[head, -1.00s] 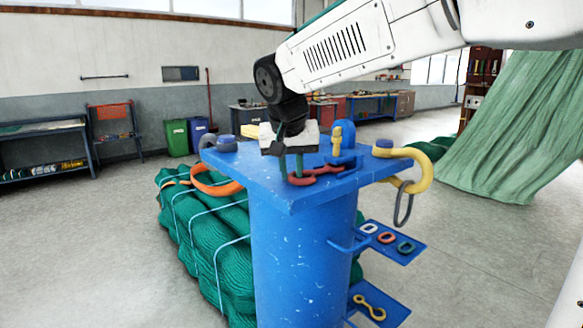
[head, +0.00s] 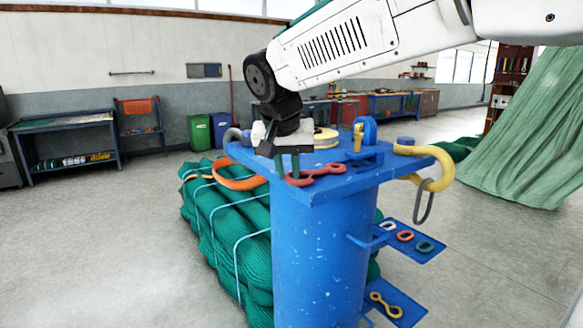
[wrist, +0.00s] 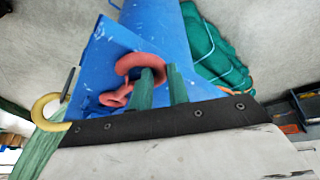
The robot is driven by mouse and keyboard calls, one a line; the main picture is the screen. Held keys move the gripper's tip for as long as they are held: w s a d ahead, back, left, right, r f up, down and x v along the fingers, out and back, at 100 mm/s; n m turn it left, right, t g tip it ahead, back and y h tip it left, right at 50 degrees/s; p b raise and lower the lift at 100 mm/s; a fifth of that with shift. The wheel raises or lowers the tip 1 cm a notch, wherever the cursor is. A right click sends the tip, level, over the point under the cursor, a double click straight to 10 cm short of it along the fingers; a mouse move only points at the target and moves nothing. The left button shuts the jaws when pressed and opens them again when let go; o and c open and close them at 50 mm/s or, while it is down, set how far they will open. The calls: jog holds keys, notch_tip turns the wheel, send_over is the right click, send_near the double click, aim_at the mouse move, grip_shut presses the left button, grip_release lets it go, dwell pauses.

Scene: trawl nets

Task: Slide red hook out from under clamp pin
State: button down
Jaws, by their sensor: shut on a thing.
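The red hook (head: 322,172) lies on the blue top plate (head: 390,172) near its front edge. In the wrist view its curved bend (wrist: 140,61) wraps around one green finger, with the other finger just outside it. My gripper (head: 293,170) points down and is shut on this bend; it also shows in the wrist view (wrist: 163,82). The hook's small eye end (wrist: 110,99) points away from the fingers. The clamp with its yellow pin (head: 358,138) and blue bracket (head: 370,132) stands right of and behind the hook. I cannot tell whether the eye end is still under it.
A big yellow hook (head: 437,172) with a hanging grey ring overhangs the plate's right corner. Blue side shelves (head: 415,255) hold small links. Green net bundles (head: 222,222) lie beside the post.

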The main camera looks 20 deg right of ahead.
jog(key=c, duration=1.3)
grip_release()
jog(key=shift+o, duration=0.2)
jog(key=v, duration=0.8)
